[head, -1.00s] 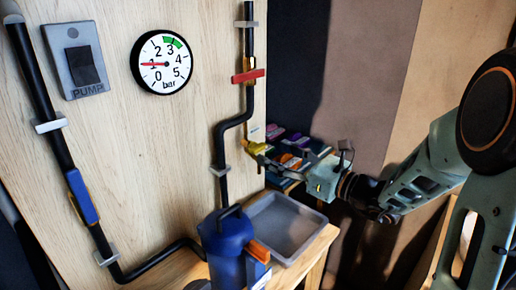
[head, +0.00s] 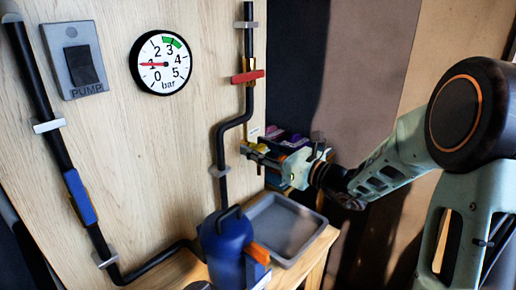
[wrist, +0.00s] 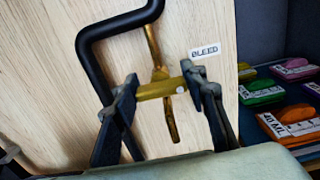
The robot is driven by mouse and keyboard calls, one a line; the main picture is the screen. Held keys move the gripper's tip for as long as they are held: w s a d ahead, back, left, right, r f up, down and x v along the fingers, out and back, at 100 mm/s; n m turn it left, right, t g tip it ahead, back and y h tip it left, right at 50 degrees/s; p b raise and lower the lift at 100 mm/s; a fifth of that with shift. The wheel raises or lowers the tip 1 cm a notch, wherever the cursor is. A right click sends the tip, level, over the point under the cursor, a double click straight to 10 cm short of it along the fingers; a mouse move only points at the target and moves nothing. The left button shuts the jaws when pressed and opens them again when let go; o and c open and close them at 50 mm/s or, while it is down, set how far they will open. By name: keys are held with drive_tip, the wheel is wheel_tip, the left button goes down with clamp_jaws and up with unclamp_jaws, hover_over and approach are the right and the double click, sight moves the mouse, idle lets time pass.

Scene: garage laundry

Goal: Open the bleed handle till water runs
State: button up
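The yellow bleed handle (wrist: 160,88) shows in the wrist view as a short bar crossing a thin gold pipe (wrist: 171,122), just below the BLEED label (wrist: 204,50). My gripper (wrist: 160,80) is open, with one fingertip at each end of the bar; I cannot tell whether they touch it. In the head view my gripper (head: 258,153) is at the panel, right of the black pipe, and hides most of the handle. No water shows. The gauge (head: 161,63) needle points near 1.
A grey tray (head: 318,226) lies below my gripper. A blue canister (head: 226,240) with an orange lever stands beside it. Colourful packets (wrist: 262,93) are at right.

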drive_tip(key=c, duration=0.4)
drive_tip(key=shift+f, duration=0.1)
drive_tip(key=shift+b, duration=0.35)
drive_tip(key=n+b, duration=0.1)
drive_tip(key=b, duration=0.1)
drive_tip(key=n+b, duration=0.1)
drive_tip(key=shift+f+n+b, duration=0.25)
drive_tip(key=shift+n+b, duration=0.1)
drive_tip(key=shift+n, duration=0.05)
drive_tip(key=n+b, duration=0.3)
drive_tip(key=b, duration=0.2)
drive_tip(key=shift+s+n+b, duration=0.15)
drive_tip(key=shift+n+b, duration=0.15)
drive_tip(key=shift+n, duration=0.1)
drive_tip(key=n+b, duration=0.2)
drive_tip(key=b, duration=0.1)
drive_tip(key=shift+a+r, duration=0.1)
drive_tip(key=shift+r, duration=0.05)
drive_tip(key=o, duration=1.2)
drive_tip(key=shift+r, duration=0.1)
